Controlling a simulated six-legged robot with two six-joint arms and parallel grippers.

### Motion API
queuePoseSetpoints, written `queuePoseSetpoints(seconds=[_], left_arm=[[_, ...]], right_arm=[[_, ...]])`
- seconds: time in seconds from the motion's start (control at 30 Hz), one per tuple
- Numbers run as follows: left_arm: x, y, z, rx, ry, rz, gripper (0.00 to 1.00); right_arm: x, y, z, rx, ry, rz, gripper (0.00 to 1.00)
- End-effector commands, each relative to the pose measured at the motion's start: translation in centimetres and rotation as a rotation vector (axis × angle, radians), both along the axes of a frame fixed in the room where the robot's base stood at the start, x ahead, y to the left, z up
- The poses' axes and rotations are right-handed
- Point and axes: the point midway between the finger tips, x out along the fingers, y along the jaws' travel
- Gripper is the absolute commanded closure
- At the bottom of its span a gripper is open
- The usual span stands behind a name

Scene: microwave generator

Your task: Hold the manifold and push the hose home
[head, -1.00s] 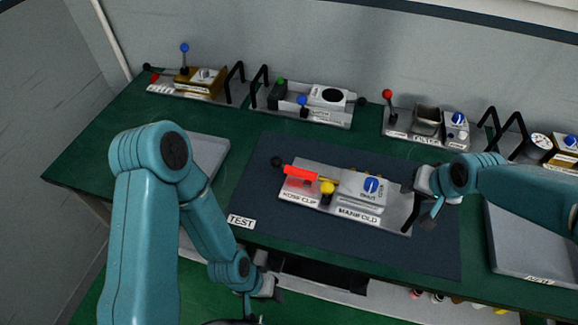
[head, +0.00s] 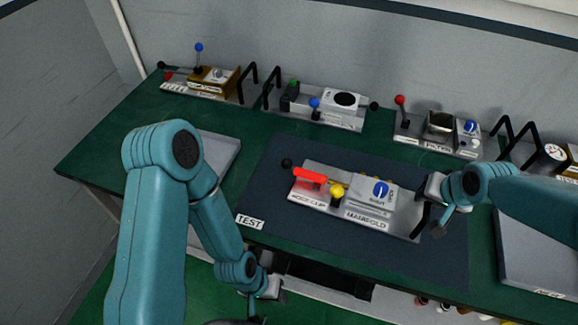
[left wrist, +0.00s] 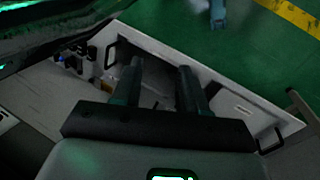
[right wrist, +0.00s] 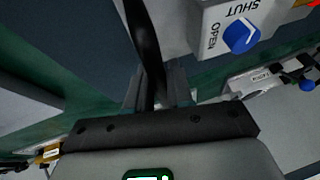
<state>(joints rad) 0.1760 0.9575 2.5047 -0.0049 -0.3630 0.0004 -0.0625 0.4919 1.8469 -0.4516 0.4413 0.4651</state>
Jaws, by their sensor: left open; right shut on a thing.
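The manifold (head: 403,215) is a grey unit lying flat on the dark mat, with a blue dial. The right wrist view shows this dial (right wrist: 241,36) with the words OPEN and SHUT. At its left end is a red piece (head: 311,176) with a black knob, a yellow knob (head: 337,191) and a HOSE CLIP label. I cannot clearly make out the hose. My right gripper (head: 428,208) is shut on the black handle (right wrist: 147,45) at the manifold's right end. My left gripper (head: 268,292) is open and empty, low before the bench's front edge; its fingers show apart (left wrist: 158,88).
Several other units stand along the back of the green bench, including a filter unit (head: 438,128). Grey trays lie left (head: 222,150) and right (head: 530,255) of the mat (head: 262,195). Below the front edge is a dark opening.

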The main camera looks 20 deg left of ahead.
Motion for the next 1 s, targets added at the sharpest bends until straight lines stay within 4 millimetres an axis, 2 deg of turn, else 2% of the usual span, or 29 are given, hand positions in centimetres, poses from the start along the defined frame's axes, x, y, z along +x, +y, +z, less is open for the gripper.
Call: queuePoseSetpoints(seconds=[0.43, 0.47, 0.5, 0.57, 0.6, 0.67, 0.77, 0.87, 0.97, 1.0], left_arm=[[0.0, 0.0, -0.5, 0.000, 0.000, 0.000, 0.57], [0.0, 0.0, -0.4, 0.000, 0.000, 0.000, 0.64], [0.0, 0.0, -0.4, 0.001, 0.002, 0.002, 0.77], [0.0, 0.2, -0.3, 0.004, 0.012, 0.011, 0.96], [0.0, 0.5, -0.1, 0.008, 0.030, 0.024, 1.00], [0.0, 1.0, 0.4, 0.015, 0.072, 0.059, 1.00], [-0.2, 1.7, 2.0, 0.002, 0.188, 0.155, 1.00], [0.0, 1.4, 5.1, -0.080, 0.323, 0.284, 1.00], [1.3, -0.1, 9.3, -0.238, 0.430, 0.408, 1.00], [2.1, -0.9, 11.3, -0.318, 0.460, 0.451, 1.00]], right_arm=[[-0.2, 0.4, -0.5, 0.000, 0.008, 0.002, 1.00], [-0.2, 0.4, -0.4, -0.001, 0.008, 0.002, 1.00], [-0.2, 0.4, -0.4, -0.001, 0.009, 0.002, 1.00], [-0.2, 0.4, -0.5, -0.001, 0.009, 0.002, 1.00], [-0.2, 0.4, -0.5, -0.001, 0.010, 0.002, 1.00], [-0.2, 0.4, -0.5, -0.001, 0.010, 0.002, 1.00], [-0.2, 0.4, -0.5, -0.001, 0.011, 0.003, 1.00], [-0.2, 0.4, -0.6, -0.001, 0.012, 0.003, 1.00], [-0.3, 0.4, -0.6, -0.001, 0.013, 0.003, 1.00], [-0.3, 0.4, -0.6, -0.001, 0.013, 0.003, 1.00]])
